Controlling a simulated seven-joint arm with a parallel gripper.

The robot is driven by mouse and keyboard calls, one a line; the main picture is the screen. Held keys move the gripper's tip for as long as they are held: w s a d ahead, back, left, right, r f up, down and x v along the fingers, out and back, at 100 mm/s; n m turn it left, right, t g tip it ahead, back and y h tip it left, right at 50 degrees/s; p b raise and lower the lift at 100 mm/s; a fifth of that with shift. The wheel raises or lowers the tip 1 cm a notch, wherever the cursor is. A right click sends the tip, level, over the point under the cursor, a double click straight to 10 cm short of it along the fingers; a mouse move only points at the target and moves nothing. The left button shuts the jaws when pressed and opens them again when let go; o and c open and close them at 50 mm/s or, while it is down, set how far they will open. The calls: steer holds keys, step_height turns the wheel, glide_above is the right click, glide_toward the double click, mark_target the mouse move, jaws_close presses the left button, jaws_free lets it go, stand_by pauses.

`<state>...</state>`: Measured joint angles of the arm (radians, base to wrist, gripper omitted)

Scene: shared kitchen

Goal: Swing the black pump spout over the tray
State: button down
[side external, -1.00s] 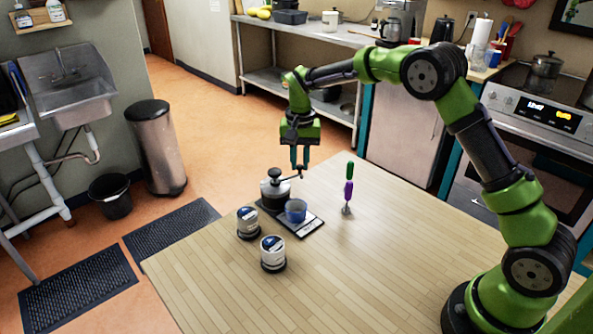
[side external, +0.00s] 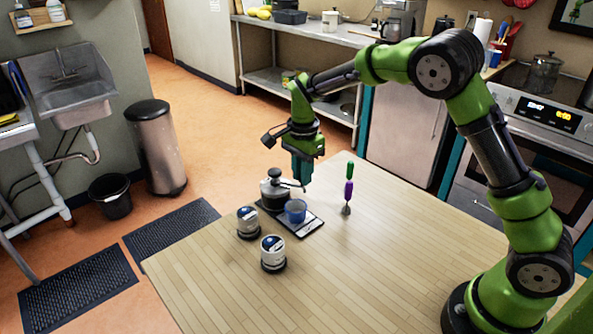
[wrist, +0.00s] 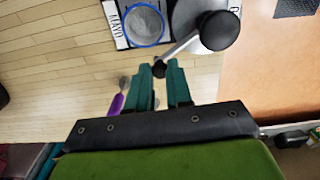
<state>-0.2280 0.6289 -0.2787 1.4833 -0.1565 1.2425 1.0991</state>
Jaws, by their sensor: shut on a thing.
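The pump (side external: 273,192) is a silver canister with a black knob, standing at the back of a dark tray (side external: 313,224). Its thin spout (wrist: 181,48) has a black tip, and runs from the pump to my gripper (side external: 302,183). My gripper's teal fingers are shut on the spout tip, which shows between the fingertips in the wrist view (wrist: 160,70). A blue cup (side external: 296,210) stands on the tray in front of the pump. In the wrist view, the spout tip is outside the tray's edge, beside the blue-rimmed cup (wrist: 146,23).
Two white jars with dark lids and bases (side external: 248,221) (side external: 273,252) stand left and in front of the tray. The front and right of the wooden table (side external: 390,265) are clear.

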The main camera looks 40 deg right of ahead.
steer(key=shift+s+a+r+m, duration=0.15)
steer(key=shift+a+m, duration=0.45)
steer(key=shift+m, duration=0.45)
steer(key=shift+s+a+f+m, duration=0.1)
steer(key=shift+s+a+m, duration=0.1)
steer(key=shift+a+m, duration=0.65)
steer(key=shift+s+a+r+m, duration=0.15)
steer(key=shift+a+m, duration=0.2)
steer(key=shift+m, duration=0.95)
steer(key=shift+f, duration=0.1)
steer(key=c, duration=1)
jaws_free()
step_height(320, 180, up, 17)
steer(key=shift+f, duration=0.1)
